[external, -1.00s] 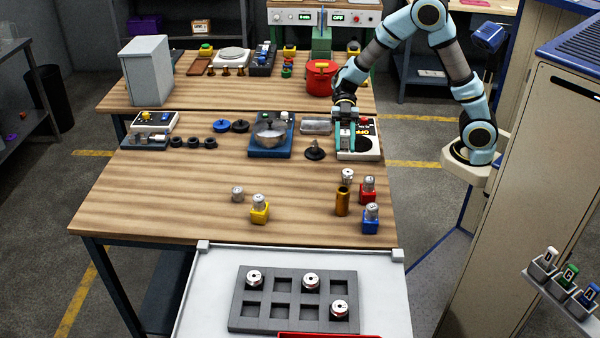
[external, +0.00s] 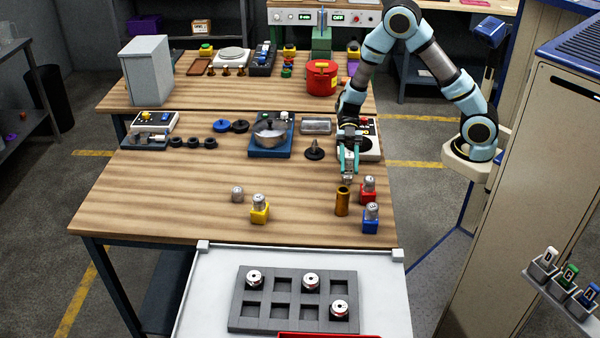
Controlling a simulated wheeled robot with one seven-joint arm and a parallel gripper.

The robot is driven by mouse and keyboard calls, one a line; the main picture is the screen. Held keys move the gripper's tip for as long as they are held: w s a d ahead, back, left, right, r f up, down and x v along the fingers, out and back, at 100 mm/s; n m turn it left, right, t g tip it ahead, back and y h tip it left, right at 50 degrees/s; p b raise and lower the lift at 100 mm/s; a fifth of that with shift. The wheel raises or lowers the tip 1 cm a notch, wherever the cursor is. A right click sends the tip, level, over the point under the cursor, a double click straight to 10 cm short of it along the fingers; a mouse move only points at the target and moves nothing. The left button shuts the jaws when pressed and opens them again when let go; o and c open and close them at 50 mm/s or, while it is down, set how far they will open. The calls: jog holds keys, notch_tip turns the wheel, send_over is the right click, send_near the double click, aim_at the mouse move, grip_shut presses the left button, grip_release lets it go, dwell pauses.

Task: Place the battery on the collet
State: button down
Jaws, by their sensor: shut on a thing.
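My gripper (external: 348,172) points down over the right part of the wooden table, its jaws shut on a small silver piece (external: 347,180), mostly hidden by the fingers. A brown-gold upright cylinder (external: 342,202), which may be the battery, stands just in front of it, apart from the fingers. Silver collet-like pieces sit in a yellow holder (external: 260,215), a red holder (external: 367,197) and a blue holder (external: 371,226). A lone silver piece (external: 237,194) stands on the bare wood at the left. I cannot tell which piece is the task's collet.
A grey tray (external: 240,318) with square pockets holds several white-topped pieces on the front white surface. A black cone-shaped stand (external: 314,153) and a blue scale-like device with a metal bowl (external: 270,135) stand behind. The table's left front is clear.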

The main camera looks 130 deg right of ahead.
jog(key=shift+f, duration=0.15)
jog(key=c, duration=0.5)
grip_release()
jog(key=shift+s+d+r, duration=0.1)
jog(key=shift+d+r, duration=0.05)
jog(key=shift+r, duration=0.05)
jog(key=b+v, duration=0.3)
jog(key=v, duration=0.8)
jog(key=shift+s+d+r, duration=0.2)
jog(key=shift+s, duration=0.05)
